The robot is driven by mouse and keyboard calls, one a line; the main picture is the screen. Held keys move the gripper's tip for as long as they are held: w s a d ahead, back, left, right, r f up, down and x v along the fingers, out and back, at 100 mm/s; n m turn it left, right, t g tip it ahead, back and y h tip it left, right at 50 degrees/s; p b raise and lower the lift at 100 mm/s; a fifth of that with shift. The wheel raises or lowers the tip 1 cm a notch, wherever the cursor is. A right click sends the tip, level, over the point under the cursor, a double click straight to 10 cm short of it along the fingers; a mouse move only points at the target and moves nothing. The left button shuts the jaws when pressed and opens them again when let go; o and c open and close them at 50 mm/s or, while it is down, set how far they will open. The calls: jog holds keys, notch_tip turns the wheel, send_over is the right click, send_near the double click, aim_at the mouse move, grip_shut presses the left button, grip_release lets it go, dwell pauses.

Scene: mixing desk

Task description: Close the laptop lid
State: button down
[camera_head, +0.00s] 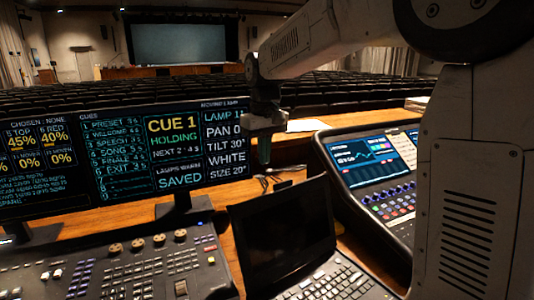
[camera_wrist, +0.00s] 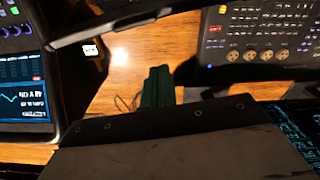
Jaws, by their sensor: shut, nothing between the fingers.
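The laptop stands on the desk with its lid (camera_head: 285,232) raised, its dark screen facing me. Its keyboard (camera_head: 345,278) shows in front, cut by the bottom of the head view. My gripper (camera_head: 264,155) hangs fingers down beyond the lid's top edge in the head view, apparently clear of it. Its dark green fingers are shut and empty, as the wrist view (camera_wrist: 158,85) also shows. A dark slanting edge at the top of the wrist view looks like the laptop lid (camera_wrist: 115,24), apart from the fingers.
A fader console (camera_head: 135,265) lies left of the laptop and a touchscreen console (camera_head: 375,165) right of it. Monitors (camera_head: 170,145) stand behind on the left. Small dark items (camera_head: 275,182) lie on the wooden desk behind the lid. Some bare wood shows there.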

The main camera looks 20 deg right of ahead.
jog(key=s+f, duration=0.3)
jog(key=f, duration=0.2)
jog(key=shift+s+d+f, duration=0.3)
jog(key=shift+f, duration=0.05)
